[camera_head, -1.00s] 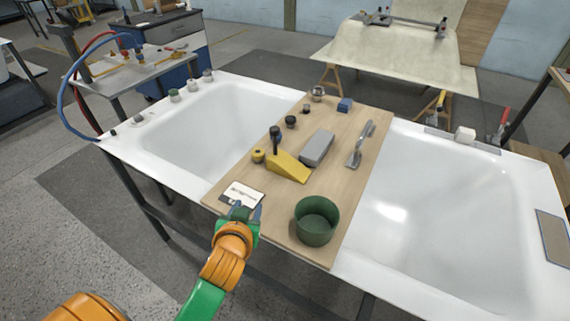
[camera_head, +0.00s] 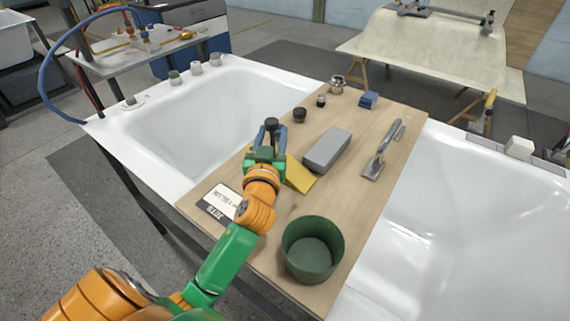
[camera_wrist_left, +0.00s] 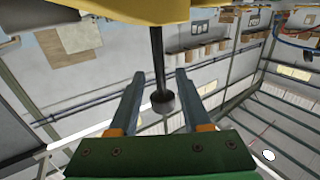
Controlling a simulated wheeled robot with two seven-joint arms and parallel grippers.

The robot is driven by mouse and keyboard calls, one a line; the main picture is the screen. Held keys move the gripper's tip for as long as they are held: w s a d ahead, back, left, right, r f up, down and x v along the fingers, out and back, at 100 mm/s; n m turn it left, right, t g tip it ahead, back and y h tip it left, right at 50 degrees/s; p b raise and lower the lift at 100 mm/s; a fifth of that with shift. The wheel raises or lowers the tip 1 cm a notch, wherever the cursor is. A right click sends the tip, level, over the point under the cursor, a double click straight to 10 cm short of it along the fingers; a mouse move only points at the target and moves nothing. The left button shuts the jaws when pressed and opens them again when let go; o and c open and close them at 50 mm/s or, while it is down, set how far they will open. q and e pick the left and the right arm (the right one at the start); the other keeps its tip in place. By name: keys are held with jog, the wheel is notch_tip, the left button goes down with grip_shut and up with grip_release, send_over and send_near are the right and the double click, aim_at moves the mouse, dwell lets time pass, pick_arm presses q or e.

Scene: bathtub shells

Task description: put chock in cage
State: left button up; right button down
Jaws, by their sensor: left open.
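The chock looks to be the yellow wedge (camera_head: 299,178) on the wooden board, partly hidden behind my left gripper. In the left wrist view its yellow body (camera_wrist_left: 150,10) fills the top edge, and a black rod with a round knob (camera_wrist_left: 162,103) extends from it. My left gripper (camera_head: 270,138) is open, with its fingers on either side of the rod and knob and gaps showing in the wrist view (camera_wrist_left: 160,100). A green round open container (camera_head: 312,250) stands at the board's near end; no other cage-like thing shows clearly. My right gripper is out of view.
The wooden board (camera_head: 375,190) lies across a white bathtub shell (camera_head: 150,130), with another basin to its right. A grey block (camera_head: 327,150), a trowel (camera_head: 383,153), black knobs and a blue block (camera_head: 368,100) are on it. A printed card (camera_head: 222,201) lies near the left edge.

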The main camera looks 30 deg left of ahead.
pick_arm(q)
jog(key=x, duration=0.3)
jog(key=shift+w+a, duration=0.25)
jog(key=shift+w, duration=0.1)
grip_shut()
dwell(1.0)
